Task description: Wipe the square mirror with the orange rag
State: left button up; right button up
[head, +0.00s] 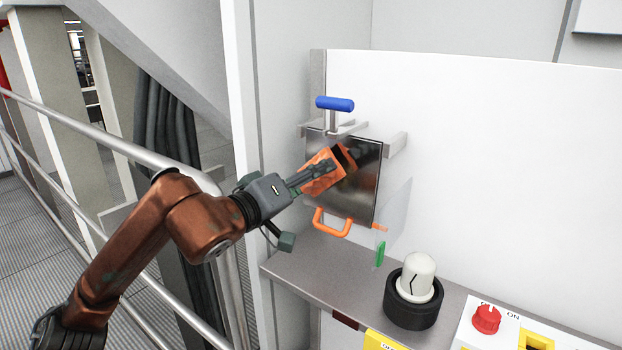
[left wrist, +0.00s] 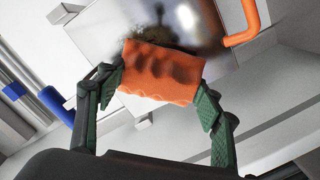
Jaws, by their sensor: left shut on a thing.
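The square mirror (head: 362,190) is a dark reflective plate mounted upright on the white panel at the middle of the head view. It also shows in the left wrist view (left wrist: 115,22), with a dark brown smudge (left wrist: 160,36) on it. My left gripper (head: 312,177) is shut on the orange rag (head: 323,171). In the left wrist view the rag (left wrist: 160,72) is held between the green-padded fingers (left wrist: 165,95). The rag is in front of the mirror's left part, and its reflection shows beside it. I cannot tell whether it touches. My right gripper is not in view.
A blue T-handle (head: 335,104) sits above the mirror and an orange handle (head: 332,224) below it. A clear panel with a green edge (head: 380,254) stands to the right. A black-and-white knob (head: 413,290) and a red knob (head: 486,319) are at front right. A metal railing (head: 100,127) runs along the left.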

pick_arm(q)
jog(key=shift+w+d, duration=0.1)
jog(key=shift+d, duration=0.05)
jog(key=shift+r, duration=0.1)
jog(key=shift+w+d, duration=0.1)
jog(key=shift+d, duration=0.1)
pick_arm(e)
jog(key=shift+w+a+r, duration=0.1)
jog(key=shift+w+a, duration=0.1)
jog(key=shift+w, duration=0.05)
pick_arm(q)
jog(key=shift+w+d, duration=0.2)
jog(key=shift+w, duration=0.15)
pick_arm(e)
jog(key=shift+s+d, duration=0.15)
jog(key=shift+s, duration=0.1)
